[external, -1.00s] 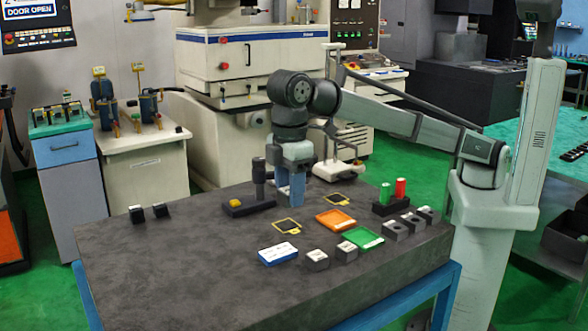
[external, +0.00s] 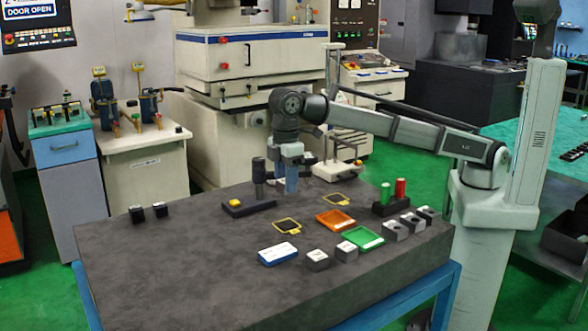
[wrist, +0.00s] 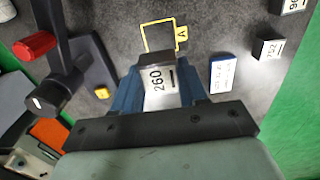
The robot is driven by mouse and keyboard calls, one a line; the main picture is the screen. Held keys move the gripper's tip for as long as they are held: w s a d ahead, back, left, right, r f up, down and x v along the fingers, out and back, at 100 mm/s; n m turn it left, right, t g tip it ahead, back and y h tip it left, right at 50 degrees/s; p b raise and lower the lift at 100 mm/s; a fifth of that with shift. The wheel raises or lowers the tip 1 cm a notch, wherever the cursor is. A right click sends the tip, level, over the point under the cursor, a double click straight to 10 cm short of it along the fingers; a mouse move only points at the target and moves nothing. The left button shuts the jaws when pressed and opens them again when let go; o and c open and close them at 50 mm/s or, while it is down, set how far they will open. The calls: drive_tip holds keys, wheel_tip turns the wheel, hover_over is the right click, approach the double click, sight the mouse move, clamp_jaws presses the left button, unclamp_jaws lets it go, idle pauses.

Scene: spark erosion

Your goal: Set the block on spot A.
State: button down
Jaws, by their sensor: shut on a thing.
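My gripper (wrist: 158,97) is shut on a dark block with a white face marked 260 (wrist: 157,80), between its blue fingers. In the external view my gripper (external: 291,187) points down over the middle of the dark table; the block is hard to make out there. Spot A (wrist: 176,41) is a yellow square outline with a tab lettered A, just beyond the block in the wrist view. The block covers part of its near edge in that picture. Spot A (external: 287,226) shows in the external view below my gripper, with a dark patch inside.
A black stand with an upright post (external: 258,180) and yellow button is close left of my gripper. A blue-white card (external: 278,253), orange tray (external: 335,219), green tray (external: 363,238) and several dark blocks lie right and front. The table's left front is clear.

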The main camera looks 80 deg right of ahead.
sight(286, 225)
drive_tip(key=shift+f, duration=4.95)
drive_tip(key=shift+f, duration=0.1)
drive_tip(key=c, duration=0.6)
unclamp_jaws()
wheel_tip(286, 225, up, 12)
drive_tip(key=shift+r, duration=0.1)
